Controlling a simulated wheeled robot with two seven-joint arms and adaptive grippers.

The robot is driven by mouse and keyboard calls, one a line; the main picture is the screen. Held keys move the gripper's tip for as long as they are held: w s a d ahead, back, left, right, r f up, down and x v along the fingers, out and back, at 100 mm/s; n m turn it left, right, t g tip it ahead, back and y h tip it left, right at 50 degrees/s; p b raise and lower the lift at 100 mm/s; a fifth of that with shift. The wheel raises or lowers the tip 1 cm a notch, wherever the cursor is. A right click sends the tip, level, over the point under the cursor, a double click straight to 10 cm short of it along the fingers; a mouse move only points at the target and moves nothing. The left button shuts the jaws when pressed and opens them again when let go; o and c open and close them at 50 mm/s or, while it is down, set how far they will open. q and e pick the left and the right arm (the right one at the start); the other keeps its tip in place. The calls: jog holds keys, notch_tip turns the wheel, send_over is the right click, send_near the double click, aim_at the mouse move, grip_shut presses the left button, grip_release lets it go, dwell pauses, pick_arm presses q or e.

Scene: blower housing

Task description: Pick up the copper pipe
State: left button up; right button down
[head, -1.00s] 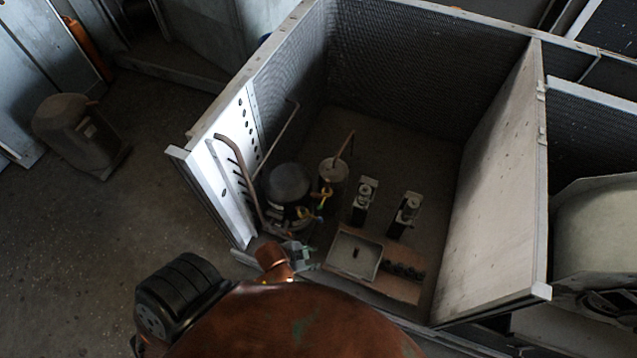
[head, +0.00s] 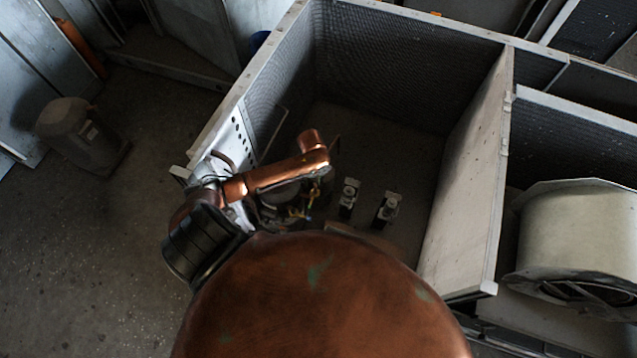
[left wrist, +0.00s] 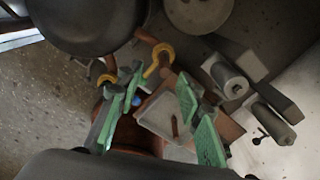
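In the head view the gripper's fingers are hidden. My right gripper is not in view.
The housing's perforated left wall (head: 240,130) and pale divider panel (head: 465,175) bound the space. Two small valve-like parts (head: 386,208) stand on its floor. A white tray (left wrist: 160,112) lies below the gripper. A blower drum (head: 585,235) is at the right.

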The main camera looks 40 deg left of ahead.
aim_at(315, 188)
pick_arm(q)
jog(key=shift+w+f, duration=0.1)
jog(key=shift+f, duration=0.15)
jog(key=f, duration=0.3)
jog(key=f+b, duration=0.1)
jog(key=f, duration=0.3)
jog(key=shift+w+d, duration=0.15)
jog(key=shift+w, duration=0.05)
jog(key=shift+c, duration=0.7)
grip_shut()
